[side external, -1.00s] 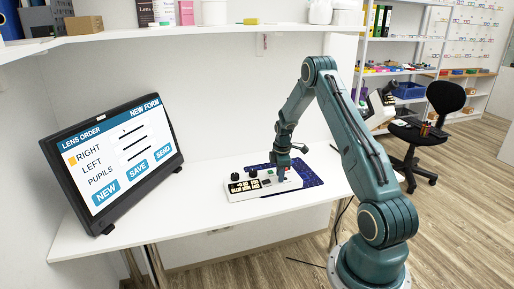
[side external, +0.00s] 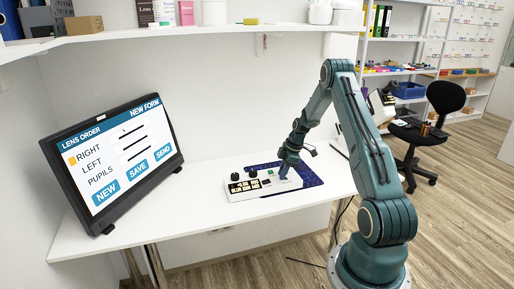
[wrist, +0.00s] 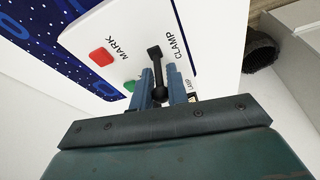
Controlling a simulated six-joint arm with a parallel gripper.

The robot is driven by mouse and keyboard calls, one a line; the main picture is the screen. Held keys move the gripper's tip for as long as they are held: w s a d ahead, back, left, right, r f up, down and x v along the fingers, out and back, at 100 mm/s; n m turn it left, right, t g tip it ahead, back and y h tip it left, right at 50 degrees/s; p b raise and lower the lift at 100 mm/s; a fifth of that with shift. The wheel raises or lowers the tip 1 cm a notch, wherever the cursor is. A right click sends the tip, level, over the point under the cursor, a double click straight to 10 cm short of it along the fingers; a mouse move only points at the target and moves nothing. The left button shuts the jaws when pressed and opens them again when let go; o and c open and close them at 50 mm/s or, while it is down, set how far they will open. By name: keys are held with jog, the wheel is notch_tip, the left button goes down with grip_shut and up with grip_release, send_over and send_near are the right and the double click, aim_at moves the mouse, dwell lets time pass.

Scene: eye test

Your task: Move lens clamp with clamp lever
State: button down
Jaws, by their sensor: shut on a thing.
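The clamp lever (wrist: 155,63) is a black bar with a round knob, lying along a slot marked CLAMP on a white panel in the wrist view. My gripper (wrist: 161,88) has its two fingers on either side of the lever, shut on it near the knob. In the side view my gripper (side external: 284,176) reaches down to the right part of the white control box (side external: 240,193), tilted, and hides the lever there. I cannot make out the lens clamp itself in either view.
A red button (wrist: 100,57) marked MARK and a green button (wrist: 129,86) sit beside the lever. A blue patterned mat (side external: 308,178) lies beside the box. A monitor (side external: 112,150) stands at the left of the white table (side external: 190,215). A shelf (side external: 200,33) hangs above.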

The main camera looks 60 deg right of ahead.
jog(key=shift+s+d+t+y, duration=0.15)
jog(key=shift+s+t+y, duration=0.05)
jog(key=shift+t+y, duration=0.1)
jog(key=c, duration=1.5)
grip_release()
jog(key=shift+o, duration=0.2)
jog(key=shift+r, duration=0.15)
jog(key=shift+s+d+r, duration=0.15)
jog(key=shift+s+r, duration=0.05)
jog(key=shift+r, duration=0.25)
notch_tip(320, 180, up, 10)
jog(key=s, duration=0.1)
jog(key=shift+d+r, duration=0.25)
jog(key=shift+d, duration=0.05)
